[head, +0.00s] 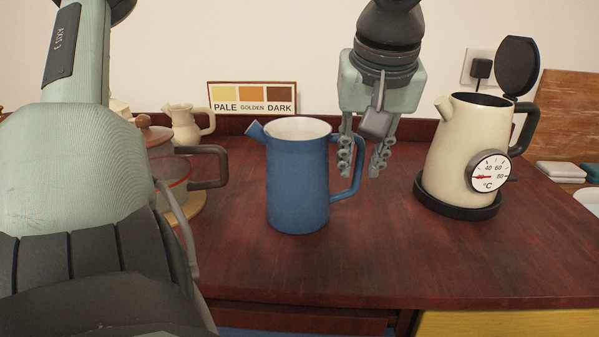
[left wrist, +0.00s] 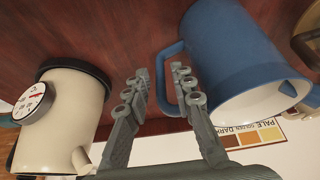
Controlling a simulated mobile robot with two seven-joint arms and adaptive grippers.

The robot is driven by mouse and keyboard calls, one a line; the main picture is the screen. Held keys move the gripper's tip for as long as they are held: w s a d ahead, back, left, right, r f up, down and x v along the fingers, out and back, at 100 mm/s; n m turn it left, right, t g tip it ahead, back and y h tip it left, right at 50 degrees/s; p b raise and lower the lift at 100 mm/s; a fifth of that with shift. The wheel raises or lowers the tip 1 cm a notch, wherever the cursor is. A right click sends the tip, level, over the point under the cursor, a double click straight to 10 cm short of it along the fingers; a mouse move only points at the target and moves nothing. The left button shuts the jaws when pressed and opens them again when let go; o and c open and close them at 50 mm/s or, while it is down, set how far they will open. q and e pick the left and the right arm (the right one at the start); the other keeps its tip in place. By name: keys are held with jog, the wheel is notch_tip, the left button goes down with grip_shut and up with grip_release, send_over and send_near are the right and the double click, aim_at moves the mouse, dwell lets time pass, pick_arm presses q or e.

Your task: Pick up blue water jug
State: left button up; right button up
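The blue water jug (head: 297,185) stands upright on the dark red-brown wooden counter, its spout to the left and its handle (head: 357,172) to the right. My left gripper (head: 360,170) points down at the handle, its fingers apart. In the left wrist view, the jug (left wrist: 225,55) is at the right and its handle (left wrist: 161,88) lies between the two open fingers of the gripper (left wrist: 160,72). One finger appears to be inside the handle loop and the other outside it. I cannot see clear contact. My right gripper is not in view.
A cream kettle (head: 462,150) with a thermometer dial stands on a black base to the right. A colour sign (head: 252,97) stands behind. The counter's front (head: 400,265) is clear.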

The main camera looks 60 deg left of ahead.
aim_at(359, 170)
pick_arm(q)
jog(key=x, duration=0.3)
jog(key=shift+f, duration=0.2)
jog(key=shift+c, duration=0.2)
grip_shut()
jog(key=shift+w+r, duration=0.1)
